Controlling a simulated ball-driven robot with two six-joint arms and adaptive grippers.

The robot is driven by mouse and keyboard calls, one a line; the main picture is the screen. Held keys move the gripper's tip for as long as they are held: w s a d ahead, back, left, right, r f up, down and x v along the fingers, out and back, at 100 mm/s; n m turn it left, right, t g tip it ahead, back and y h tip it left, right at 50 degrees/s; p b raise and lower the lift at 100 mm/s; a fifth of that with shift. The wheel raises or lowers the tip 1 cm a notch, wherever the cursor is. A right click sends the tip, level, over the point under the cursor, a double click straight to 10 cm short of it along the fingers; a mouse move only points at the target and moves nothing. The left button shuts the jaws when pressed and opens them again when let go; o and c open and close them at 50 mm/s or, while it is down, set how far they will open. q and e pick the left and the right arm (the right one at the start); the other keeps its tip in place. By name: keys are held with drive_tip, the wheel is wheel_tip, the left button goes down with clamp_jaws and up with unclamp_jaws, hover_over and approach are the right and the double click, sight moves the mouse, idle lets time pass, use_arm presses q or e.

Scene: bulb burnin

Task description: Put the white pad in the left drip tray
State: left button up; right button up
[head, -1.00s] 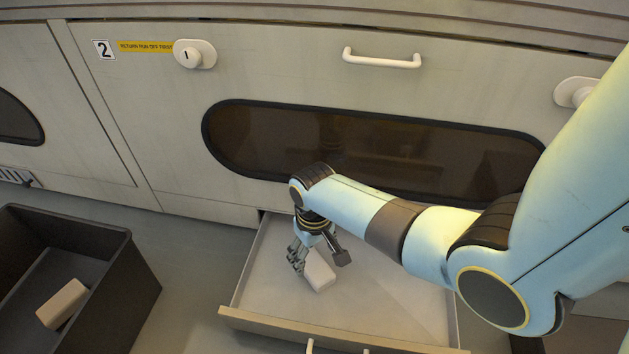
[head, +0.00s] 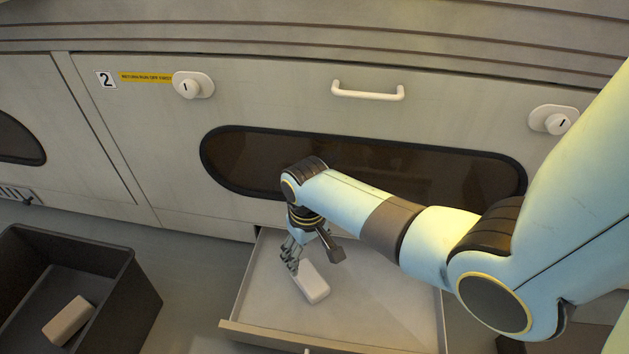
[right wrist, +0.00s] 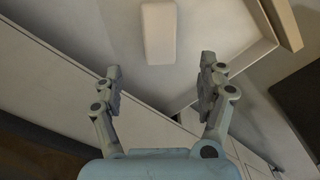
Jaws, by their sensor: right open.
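A white pad (head: 312,283) lies flat in a pulled-out, shallow pale tray (head: 385,310) under the middle panel. I cannot tell whether this tray is the left drip tray. My right gripper (head: 313,256) is over the tray at the pad's far end. In the right wrist view my right gripper (right wrist: 160,75) is open and empty. The pad (right wrist: 158,32) shows beyond the fingertips, apart from them. A second pale block (head: 68,321) lies in the dark bin at the left. My left gripper is not in view.
The dark open bin (head: 128,308) stands on the floor at the left, with clear floor (head: 195,275) between it and the tray. The panel behind has a dark window (head: 440,170), a white handle (head: 368,92) and locks at both sides (head: 193,85) (head: 553,120).

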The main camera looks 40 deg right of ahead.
drive_tip(key=s+t, duration=0.2)
drive_tip(key=s, duration=0.4)
drive_tip(key=s+r+n+t, duration=0.1)
drive_tip(key=s+r+t, duration=0.2)
drive_tip(key=r, duration=0.6)
drive_tip(key=s+a+r+n+t, duration=0.1)
drive_tip(key=s+r+t, duration=0.2)
drive_tip(key=s+r, duration=0.5)
drive_tip(key=shift+s+r+t, duration=0.15)
drive_tip(key=shift+r+t, duration=0.25)
drive_tip(key=shift+r, duration=0.15)
